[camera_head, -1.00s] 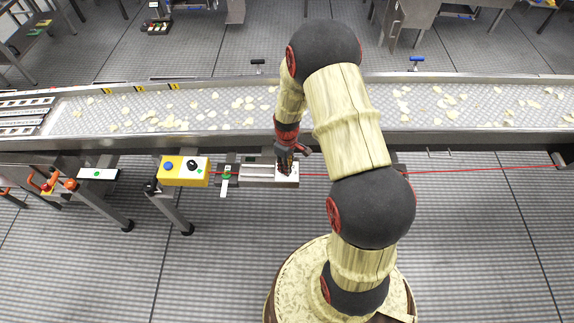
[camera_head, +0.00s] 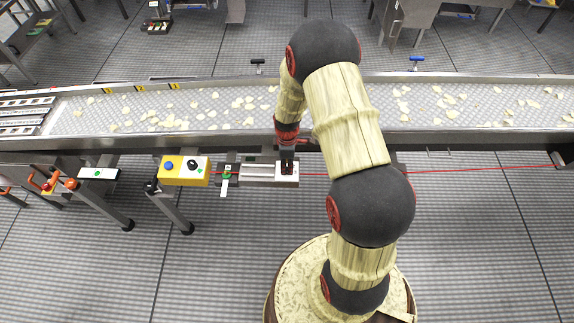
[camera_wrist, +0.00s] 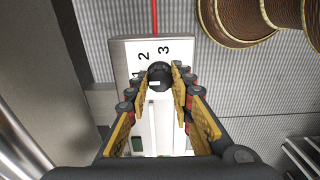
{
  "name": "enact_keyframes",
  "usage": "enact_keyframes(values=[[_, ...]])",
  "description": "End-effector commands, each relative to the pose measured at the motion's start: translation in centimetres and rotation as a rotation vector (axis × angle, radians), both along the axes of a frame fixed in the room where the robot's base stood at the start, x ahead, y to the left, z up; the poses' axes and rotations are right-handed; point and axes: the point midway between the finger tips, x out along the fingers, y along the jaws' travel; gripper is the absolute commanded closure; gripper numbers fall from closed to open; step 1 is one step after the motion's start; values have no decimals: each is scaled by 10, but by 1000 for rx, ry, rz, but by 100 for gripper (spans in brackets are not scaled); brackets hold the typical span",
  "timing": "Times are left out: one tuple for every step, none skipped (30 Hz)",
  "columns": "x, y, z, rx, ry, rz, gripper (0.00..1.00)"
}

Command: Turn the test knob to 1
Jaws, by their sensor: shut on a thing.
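The test knob (camera_wrist: 160,72) is a small round black knob on a white panel (camera_wrist: 127,58). In the head view my gripper (camera_head: 287,168) points down at the right end of the white panel (camera_head: 258,173), hiding the knob.
A yellow box (camera_head: 185,172) with a blue button and a black knob sits left of the panel, with a green-topped switch (camera_head: 227,175) between. The conveyor (camera_head: 220,108) carrying pale chips runs behind. A red cord (camera_head: 470,169) stretches right.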

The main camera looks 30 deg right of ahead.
Motion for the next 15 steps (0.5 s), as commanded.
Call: enact_keyframes(values=[[1, 0, 0, -1, -2, 3, 100], [1, 0, 0, -1, -2, 4, 100], [1, 0, 0, -1, -2, 4, 100], [1, 0, 0, -1, -2, 5, 100], [1, 0, 0, -1, -2, 5, 100], [1, 0, 0, -1, -2, 4, 100], [1, 0, 0, -1, -2, 4, 100], [1, 0, 0, -1, -2, 4, 100], [1, 0, 0, -1, -2, 4, 100], [1, 0, 0, -1, -2, 4, 100], [1, 0, 0, -1, -2, 4, 77], [1, 0, 0, -1, -2, 4, 74], [1, 0, 0, -1, -2, 4, 73], [1, 0, 0, -1, -2, 4, 71], [1, 0, 0, -1, -1, 4, 69]])
